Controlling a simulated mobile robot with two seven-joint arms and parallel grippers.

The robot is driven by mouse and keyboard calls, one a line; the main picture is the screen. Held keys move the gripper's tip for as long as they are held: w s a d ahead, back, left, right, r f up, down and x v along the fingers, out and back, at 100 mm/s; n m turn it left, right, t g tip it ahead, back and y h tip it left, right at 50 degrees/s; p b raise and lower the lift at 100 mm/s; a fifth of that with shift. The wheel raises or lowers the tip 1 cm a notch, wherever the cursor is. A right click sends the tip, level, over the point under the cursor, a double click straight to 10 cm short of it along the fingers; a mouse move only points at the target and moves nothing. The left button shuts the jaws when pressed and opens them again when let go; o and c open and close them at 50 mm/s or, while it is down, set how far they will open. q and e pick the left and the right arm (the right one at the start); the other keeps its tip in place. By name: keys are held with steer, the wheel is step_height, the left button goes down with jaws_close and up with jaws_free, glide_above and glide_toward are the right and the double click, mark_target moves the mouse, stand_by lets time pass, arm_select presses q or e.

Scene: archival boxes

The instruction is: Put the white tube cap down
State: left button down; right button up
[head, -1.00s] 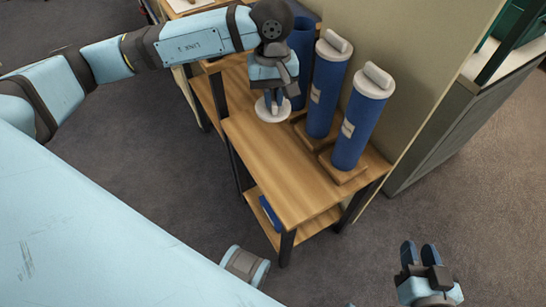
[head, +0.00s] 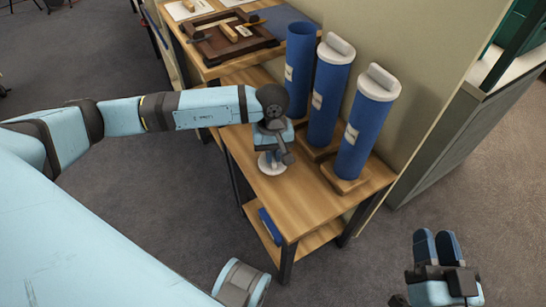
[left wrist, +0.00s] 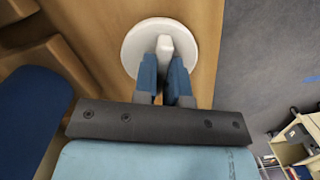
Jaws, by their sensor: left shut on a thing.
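The white tube cap (head: 265,168) is a round disc with a raised grip. My left gripper (head: 273,157) is shut on that grip from above. In the left wrist view the cap (left wrist: 137,45) lies flat over the wooden surface, its grip between the blue fingers (left wrist: 166,70). I cannot tell whether its underside touches the wood. The wooden table (head: 290,205) has clear wood around the cap. An uncapped blue tube (head: 299,65) stands just behind my left gripper. My right gripper (head: 437,250) is away over the floor, holding nothing visible; its finger gap is unclear.
Two blue tubes with white caps (head: 329,95) (head: 366,130) stand in wooden bases along the table's wall side. A higher table (head: 215,70) at the back holds a dark wooden tray (head: 205,45). The table's front right is clear.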

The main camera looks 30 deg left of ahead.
arm_select(q)
steer(key=shift+f, duration=0.7)
arm_select(e)
steer(key=shift+s+a+r+t, duration=0.15)
steer(key=shift+r+t, duration=0.15)
steer(key=shift+r, duration=0.2)
arm_select(q)
steer(key=c, duration=1.2)
jaws_free()
arm_select(e)
steer(key=shift+r, duration=0.15)
